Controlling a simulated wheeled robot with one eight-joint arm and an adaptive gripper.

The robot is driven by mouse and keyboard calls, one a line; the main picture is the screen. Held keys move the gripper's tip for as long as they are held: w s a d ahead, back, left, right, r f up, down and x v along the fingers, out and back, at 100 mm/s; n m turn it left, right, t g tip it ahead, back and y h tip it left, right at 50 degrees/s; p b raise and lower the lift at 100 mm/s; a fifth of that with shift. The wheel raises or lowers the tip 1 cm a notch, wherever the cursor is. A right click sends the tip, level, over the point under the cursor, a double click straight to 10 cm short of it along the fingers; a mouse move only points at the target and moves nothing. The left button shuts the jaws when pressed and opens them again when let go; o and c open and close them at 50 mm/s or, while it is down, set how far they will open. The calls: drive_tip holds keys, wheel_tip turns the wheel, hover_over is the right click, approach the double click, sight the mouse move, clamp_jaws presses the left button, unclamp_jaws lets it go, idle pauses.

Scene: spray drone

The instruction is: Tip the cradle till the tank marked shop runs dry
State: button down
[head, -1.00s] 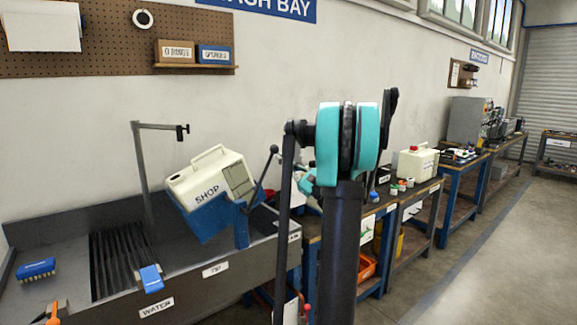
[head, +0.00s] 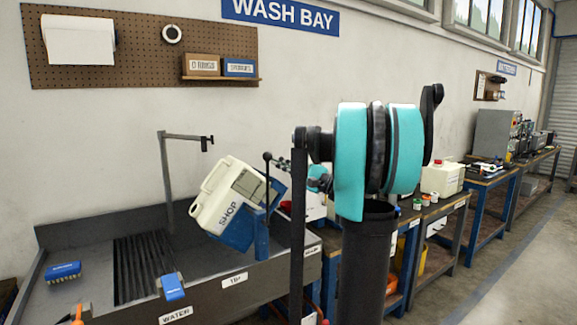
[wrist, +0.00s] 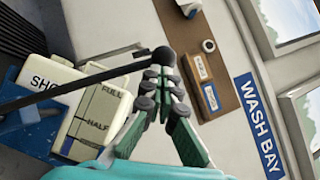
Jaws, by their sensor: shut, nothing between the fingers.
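The cream tank marked SHOP (head: 222,198) sits in the blue cradle (head: 238,234) at the sink, tilted steeply with its left end down. In the wrist view the tank (wrist: 45,84) shows a panel with FULL and HALF marks; I cannot tell the liquid level. The cradle's black lever (head: 267,185) stands nearly upright with a round knob on top. My gripper (head: 281,163) is shut and empty, its tips close beside the knob. In the wrist view the gripper (wrist: 160,72) is at the knob (wrist: 164,56); I cannot tell whether they touch.
The grey sink (head: 90,268) has a slatted drain (head: 140,262) left of the cradle, below a bent pipe (head: 166,180). A blue brush (head: 63,271) lies at its left. Benches with another cream can (head: 440,178) run off right.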

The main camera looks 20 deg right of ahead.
drive_tip(key=s+a+f+n+g+h, duration=0.2)
drive_tip(key=a+n, duration=0.2)
drive_tip(key=a, duration=0.4)
drive_tip(key=s+a+f+n+g+h, duration=0.2)
drive_tip(key=s+a+f+n, duration=0.1)
drive_tip(key=a, duration=0.6)
drive_tip(key=shift+s+a+f+n+h, duration=0.15)
drive_tip(key=shift+s+a+n+h, duration=0.2)
drive_tip(key=shift+n, duration=0.45)
